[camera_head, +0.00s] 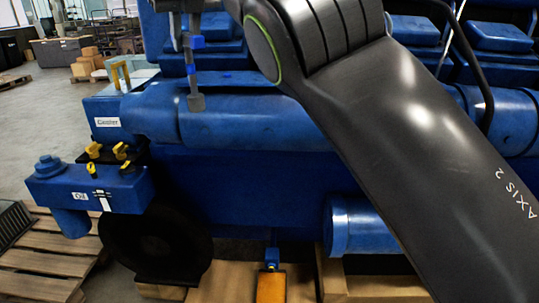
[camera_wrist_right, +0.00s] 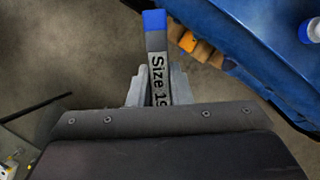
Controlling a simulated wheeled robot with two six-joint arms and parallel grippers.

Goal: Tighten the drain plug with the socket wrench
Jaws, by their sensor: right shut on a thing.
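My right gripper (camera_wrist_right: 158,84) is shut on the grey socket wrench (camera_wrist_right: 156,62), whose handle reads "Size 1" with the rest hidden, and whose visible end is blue. In the head view the right gripper (camera_head: 187,22) is at the top, partly cut off. The wrench (camera_head: 193,75) hangs down from it in front of the blue engine, with a blue band and a dark grey lower end (camera_head: 196,102). I cannot make out the drain plug for sure in either view. My left gripper is not in view.
The blue engine (camera_head: 260,170) fills the middle. An oil filter housing (camera_head: 95,187) with yellow caps juts out at left. An orange-handled part (camera_head: 271,286) stands low at the front. Wooden pallets (camera_head: 40,262) lie on the floor at left. My right arm hides much of the right side.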

